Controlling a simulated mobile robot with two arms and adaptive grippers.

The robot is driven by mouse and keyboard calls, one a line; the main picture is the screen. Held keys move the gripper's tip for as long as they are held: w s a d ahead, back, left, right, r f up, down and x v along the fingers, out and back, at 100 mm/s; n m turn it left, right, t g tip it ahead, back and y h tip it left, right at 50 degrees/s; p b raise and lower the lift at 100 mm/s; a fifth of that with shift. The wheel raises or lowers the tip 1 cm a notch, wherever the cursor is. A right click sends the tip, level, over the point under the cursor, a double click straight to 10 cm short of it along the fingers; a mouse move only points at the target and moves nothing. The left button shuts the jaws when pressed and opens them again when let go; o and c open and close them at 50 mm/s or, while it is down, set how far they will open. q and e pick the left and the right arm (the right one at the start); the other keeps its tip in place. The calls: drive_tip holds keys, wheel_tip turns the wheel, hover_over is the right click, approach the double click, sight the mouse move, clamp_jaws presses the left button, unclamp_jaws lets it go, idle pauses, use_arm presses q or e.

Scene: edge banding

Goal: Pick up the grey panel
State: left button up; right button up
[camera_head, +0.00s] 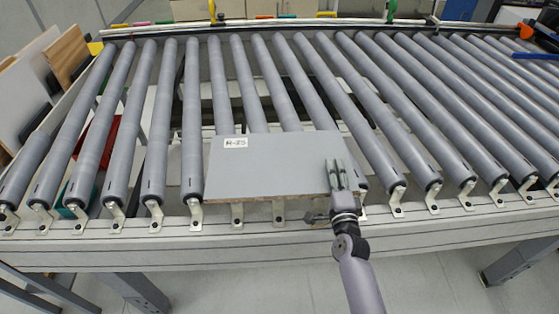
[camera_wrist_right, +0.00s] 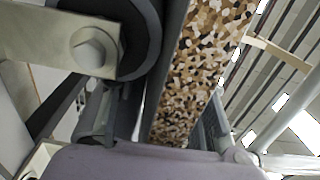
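The grey panel (camera_head: 270,170) lies flat on the rollers near the front of the conveyor. It has a white label marked with black characters at its upper left. My right gripper (camera_head: 338,172) is at the panel's front right corner, with its fingers overlapping the top face. In the right wrist view the panel's speckled chipboard edge (camera_wrist_right: 205,65) shows close up. Parts of my gripper show along the bottom there, but whether the fingers press on the panel is unclear. My left gripper is not in view.
Grey conveyor rollers (camera_head: 225,85) run side by side across the view, with gaps between them. Metal brackets line the front rail (camera_head: 450,228); a bolted bracket (camera_wrist_right: 60,40) and roller end are close in the right wrist view. Boards (camera_head: 66,55) stand at the left.

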drive_tip(key=shift+c, duration=0.2)
clamp_jaws()
idle(0.3)
idle(0.6)
drive_tip(key=shift+w+r, duration=0.1)
drive_tip(key=shift+r, duration=0.2)
